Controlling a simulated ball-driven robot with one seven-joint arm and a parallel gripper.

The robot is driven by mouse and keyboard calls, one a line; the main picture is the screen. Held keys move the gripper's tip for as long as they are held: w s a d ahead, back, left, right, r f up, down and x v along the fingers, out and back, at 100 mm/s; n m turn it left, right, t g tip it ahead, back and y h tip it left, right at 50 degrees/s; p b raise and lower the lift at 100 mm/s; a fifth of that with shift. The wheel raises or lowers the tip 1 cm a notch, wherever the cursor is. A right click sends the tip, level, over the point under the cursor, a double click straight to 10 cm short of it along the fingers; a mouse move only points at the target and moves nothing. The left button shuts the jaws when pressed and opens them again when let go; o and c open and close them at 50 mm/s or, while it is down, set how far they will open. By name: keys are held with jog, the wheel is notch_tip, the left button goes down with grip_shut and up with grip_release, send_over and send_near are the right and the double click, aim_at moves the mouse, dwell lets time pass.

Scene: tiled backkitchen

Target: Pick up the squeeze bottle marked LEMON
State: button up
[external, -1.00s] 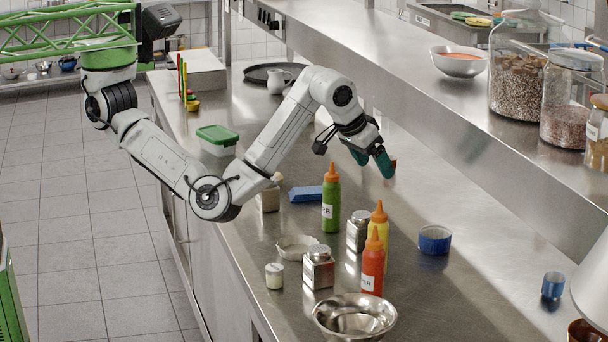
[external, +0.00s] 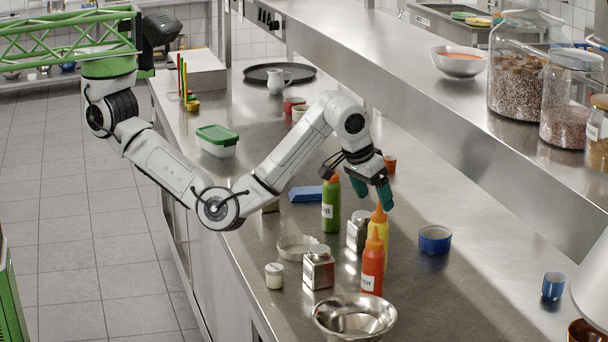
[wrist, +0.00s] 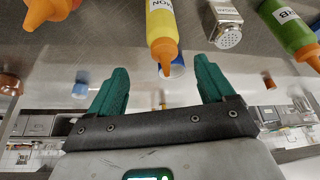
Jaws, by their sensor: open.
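The yellow squeeze bottle (external: 379,240) with an orange nozzle stands on the steel counter, partly behind an orange-red squeeze bottle (external: 373,268). In the wrist view the yellow bottle (wrist: 160,22) has a white label whose visible letters end in "ON". My gripper (external: 373,194) is open and empty, close above and a little behind the yellow bottle. In the wrist view the nozzle points in between the two green fingers of my gripper (wrist: 162,78).
A green squeeze bottle (external: 331,208) and a metal shaker (external: 357,232) stand close on the left. A metal tin (external: 318,269), steel bowl (external: 355,318) and blue bowl (external: 434,240) are nearby. A raised shelf (external: 440,110) runs along the right.

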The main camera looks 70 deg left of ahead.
aim_at(377, 212)
jog(key=x, duration=0.2)
jog(key=shift+w+f, duration=0.15)
jog(key=shift+f, duration=0.2)
jog(key=shift+a+p+x, duration=0.15)
jog(key=shift+x, duration=1.15)
jog(key=shift+a+p+x, duration=0.1)
jog(key=shift+p+x, duration=0.05)
jog(key=shift+x, duration=1.2)
jog(key=shift+s, duration=0.2)
jog(key=shift+c, duration=0.3)
grip_shut()
